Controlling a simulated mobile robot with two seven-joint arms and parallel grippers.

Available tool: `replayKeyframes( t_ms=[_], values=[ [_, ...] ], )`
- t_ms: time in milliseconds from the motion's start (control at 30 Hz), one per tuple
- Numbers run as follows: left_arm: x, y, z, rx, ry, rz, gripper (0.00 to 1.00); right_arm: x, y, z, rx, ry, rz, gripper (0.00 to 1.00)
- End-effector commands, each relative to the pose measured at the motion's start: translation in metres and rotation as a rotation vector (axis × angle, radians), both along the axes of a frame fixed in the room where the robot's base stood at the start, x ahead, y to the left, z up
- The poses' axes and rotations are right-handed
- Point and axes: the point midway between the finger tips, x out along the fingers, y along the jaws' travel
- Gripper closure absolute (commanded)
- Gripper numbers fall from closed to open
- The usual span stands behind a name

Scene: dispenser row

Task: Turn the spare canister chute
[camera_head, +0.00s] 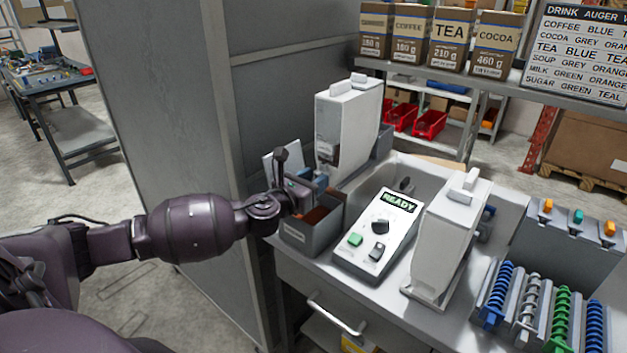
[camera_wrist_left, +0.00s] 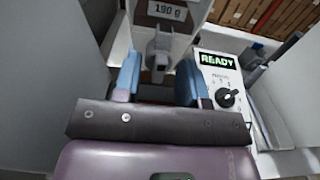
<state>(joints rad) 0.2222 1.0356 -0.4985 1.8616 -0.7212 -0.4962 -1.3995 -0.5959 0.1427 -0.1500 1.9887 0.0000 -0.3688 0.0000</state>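A white canister (camera_head: 350,125) stands at the back left of the counter, with a handle on its lid. In the left wrist view this canister (camera_wrist_left: 205,12) carries a "190 g" label, and its grey chute (camera_wrist_left: 160,46) sticks out below the label. My left gripper (camera_head: 306,190) is in front of the canister's lower part. In the wrist view the blue fingertips of my left gripper (camera_wrist_left: 160,80) are wide apart, with the chute just ahead between them; contact is not visible. A second white canister (camera_head: 444,235) stands to the right. My right gripper is not in view.
A grey bin (camera_head: 310,236) sits just below my left gripper. A control panel (camera_head: 376,235) reading READY lies between the canisters. A rack of coloured augers (camera_head: 540,305) is at the right. A tall grey partition (camera_head: 160,100) stands close behind my left arm.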

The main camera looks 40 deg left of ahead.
Motion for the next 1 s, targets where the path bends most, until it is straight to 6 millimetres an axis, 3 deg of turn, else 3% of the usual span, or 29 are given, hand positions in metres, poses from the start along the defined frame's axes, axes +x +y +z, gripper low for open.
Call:
replayKeyframes(
  t_ms=[67, 300, 667, 1000],
  values=[
    [0.000, 0.000, 0.000, 0.000, 0.000, 0.000, 0.63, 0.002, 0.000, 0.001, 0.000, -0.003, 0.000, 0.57],
    [0.000, 0.000, 0.000, 0.000, 0.000, 0.000, 1.00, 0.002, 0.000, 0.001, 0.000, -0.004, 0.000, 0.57],
    [0.000, 0.000, 0.001, 0.032, -0.002, 0.000, 1.00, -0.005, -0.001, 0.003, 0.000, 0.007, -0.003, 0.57],
    [0.000, -0.001, 0.004, 0.243, -0.019, 0.001, 1.00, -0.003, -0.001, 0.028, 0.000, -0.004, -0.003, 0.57]
  ],
)
